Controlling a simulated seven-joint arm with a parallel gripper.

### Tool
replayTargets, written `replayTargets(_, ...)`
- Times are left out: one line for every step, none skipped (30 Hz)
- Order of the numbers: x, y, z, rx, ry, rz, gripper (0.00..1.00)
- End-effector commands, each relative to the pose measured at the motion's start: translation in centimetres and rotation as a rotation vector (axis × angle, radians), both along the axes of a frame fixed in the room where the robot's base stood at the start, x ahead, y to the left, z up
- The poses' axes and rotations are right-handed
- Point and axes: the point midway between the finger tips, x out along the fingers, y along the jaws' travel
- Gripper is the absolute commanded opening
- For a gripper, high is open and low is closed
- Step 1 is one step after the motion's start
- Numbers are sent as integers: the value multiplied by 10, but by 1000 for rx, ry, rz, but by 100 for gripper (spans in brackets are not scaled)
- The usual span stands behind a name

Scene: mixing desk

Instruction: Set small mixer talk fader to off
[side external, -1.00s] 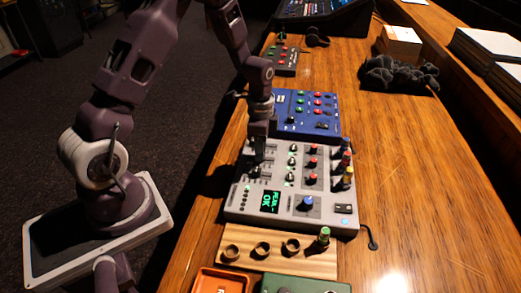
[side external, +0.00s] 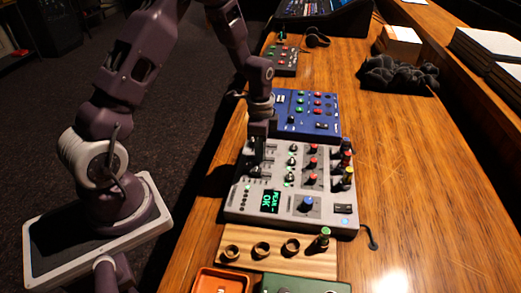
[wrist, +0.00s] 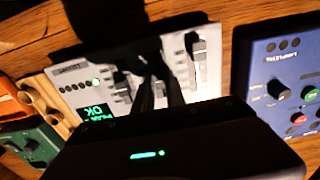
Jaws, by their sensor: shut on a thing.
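The small mixer (side external: 285,207) is light grey, with a lit green screen, faders on its left side and coloured knobs. It lies on the wooden desk and also shows in the wrist view (wrist: 75,72). My gripper (side external: 257,168) reaches down over its fader area. In the wrist view, my gripper's dark fingers (wrist: 161,77) are close together on a fader cap, which they mostly hide. I cannot read which label belongs to the held fader.
A blue mixer (side external: 305,112) sits just behind the grey one. A wooden board (side external: 262,262) with rings and a small bottle lies in front, beside orange (side external: 220,281) and green boxes (side external: 300,285). Coloured plugs stand on the mixer's right edge.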

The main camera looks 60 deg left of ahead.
Motion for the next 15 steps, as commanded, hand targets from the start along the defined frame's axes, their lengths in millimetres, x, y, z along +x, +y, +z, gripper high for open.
replayTargets(1,0,1,0,-3,0,0)
replayTargets(1,0,1,0,-3,0,0)
replayTargets(1,0,1,0,-3,0,0)
replayTargets(1,0,1,0,-3,0,0)
replayTargets(1,0,1,0,-3,0,0)
replayTargets(1,0,1,0,-3,0,0)
replayTargets(1,0,1,0,-3,0,0)
replayTargets(1,0,1,0,-3,0,0)
replayTargets(1,0,1,0,-3,0,0)
replayTargets(1,0,1,0,-3,0,0)
replayTargets(0,1,1,0,-3,1,0)
replayTargets(-3,4,1,0,-1,4,0)
replayTargets(-6,8,1,0,-1,5,0)
replayTargets(-9,11,1,1,-1,5,0)
replayTargets(-13,16,1,1,-2,5,0)
